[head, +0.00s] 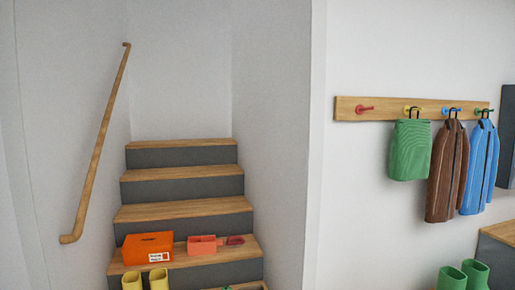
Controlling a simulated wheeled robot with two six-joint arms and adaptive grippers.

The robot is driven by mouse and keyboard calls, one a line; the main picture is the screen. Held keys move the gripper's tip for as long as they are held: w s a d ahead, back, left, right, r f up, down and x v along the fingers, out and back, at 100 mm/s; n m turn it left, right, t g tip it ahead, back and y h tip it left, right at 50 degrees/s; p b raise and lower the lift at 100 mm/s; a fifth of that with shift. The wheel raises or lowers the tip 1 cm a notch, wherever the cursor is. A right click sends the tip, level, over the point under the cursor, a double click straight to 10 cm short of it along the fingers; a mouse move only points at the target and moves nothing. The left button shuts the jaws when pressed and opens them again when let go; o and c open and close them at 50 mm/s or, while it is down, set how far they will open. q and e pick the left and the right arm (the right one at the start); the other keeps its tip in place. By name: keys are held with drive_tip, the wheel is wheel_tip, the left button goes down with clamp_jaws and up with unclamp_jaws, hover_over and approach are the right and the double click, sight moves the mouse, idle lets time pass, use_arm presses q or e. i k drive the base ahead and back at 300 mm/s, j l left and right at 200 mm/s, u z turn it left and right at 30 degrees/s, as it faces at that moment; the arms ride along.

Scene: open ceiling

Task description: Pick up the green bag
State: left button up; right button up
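The green bag (410,150) hangs by its dark loop from the yellow peg (412,108) on a wooden peg rail (388,105) on the right wall. It hangs at the left of the hung items, next to a brown jacket (446,172). Neither of my grippers shows in the head view.
A blue jacket (479,167) hangs right of the brown one; the red peg (364,109) is bare. Green boots (463,275) stand below. Stairs (183,212) at left hold an orange box (148,248), a pink container (202,245) and yellow boots (146,280). A wooden handrail (97,145) runs alongside.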

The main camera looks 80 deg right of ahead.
sight(410, 150)
drive_tip(key=z, duration=3.75)
drive_tip(key=i+l, duration=0.6)
drive_tip(key=i+l+u, duration=0.15)
drive_tip(key=u, duration=0.3)
drive_tip(key=i+l+u, duration=0.1)
drive_tip(key=u, duration=0.35)
drive_tip(key=l+u, duration=0.4)
drive_tip(key=i+l+u, duration=0.1)
drive_tip(key=l+u, duration=0.15)
drive_tip(key=u, duration=0.2)
